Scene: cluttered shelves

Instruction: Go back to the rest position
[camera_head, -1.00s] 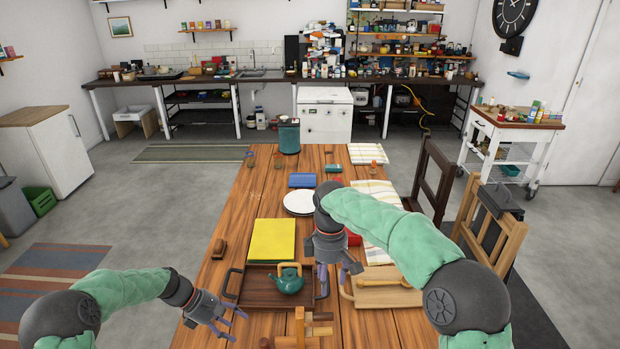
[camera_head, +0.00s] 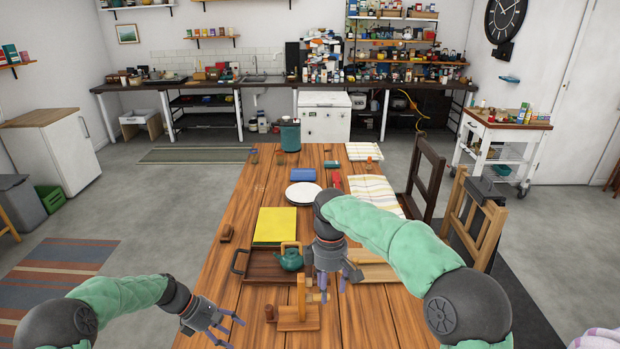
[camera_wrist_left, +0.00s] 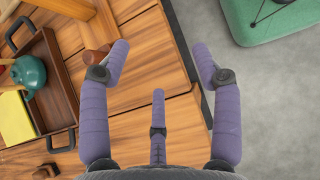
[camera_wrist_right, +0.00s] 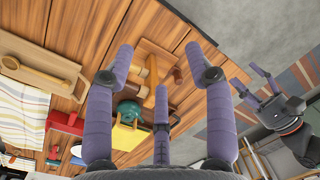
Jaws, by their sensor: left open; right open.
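My right gripper (camera_head: 333,284) hangs over the front of the wooden table (camera_head: 225,285), close to the teal teapot's tray. Its fingers stand apart and hold nothing in the right wrist view (camera_wrist_right: 165,70). My left gripper (camera_head: 226,330) is at the table's left front edge. Its fingers are spread and empty in the left wrist view (camera_wrist_left: 160,70), above the table edge and the grey floor. A teal teapot (camera_head: 290,260) sits on the dark tray (camera_head: 262,272). My right gripper hides part of the area behind it.
A wooden stand (camera_head: 296,318) is at the table's front. A yellow book (camera_head: 274,225), white plate (camera_head: 303,192) and light wooden board (camera_head: 375,272) lie farther back. Chairs line the right side (camera_head: 425,180). The floor at left (camera_head: 160,210) is mostly clear.

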